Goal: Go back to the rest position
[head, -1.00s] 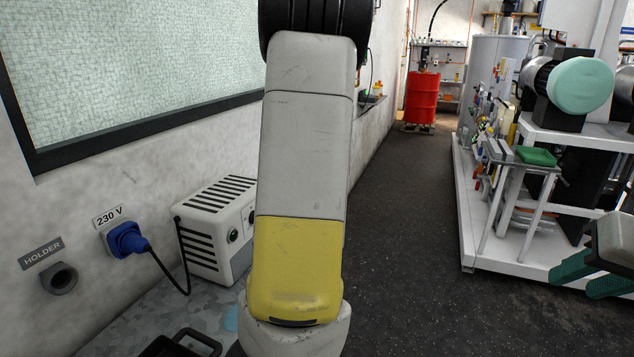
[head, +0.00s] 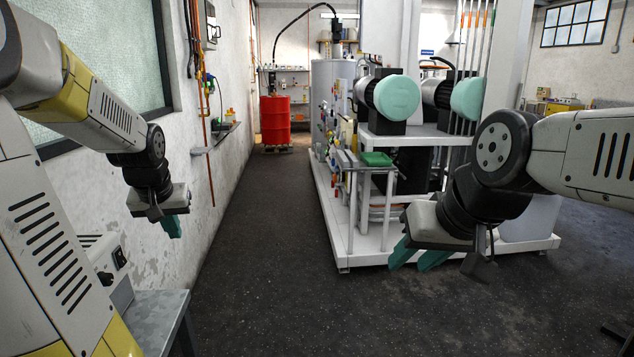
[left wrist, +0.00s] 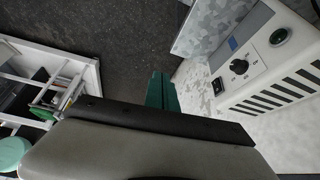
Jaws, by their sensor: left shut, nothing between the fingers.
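My left gripper (head: 172,226) hangs at the left of the head view with its teal fingers together and nothing between them. In the left wrist view the left gripper's teal fingers (left wrist: 161,92) are shut, with dark floor and the edge of a grey bench beyond them. My right gripper (head: 418,258) is at the right of the head view, its two teal fingers apart with nothing seen between them. It appears in front of the white machine frame (head: 385,258). Both grippers point downward, over the floor.
A grey bench (head: 160,305) with a grey-white power box (head: 118,262) stands at the lower left by the wall. A red drum (head: 275,122) stands at the far end of the aisle. The dark floor (head: 260,270) between the arms is clear.

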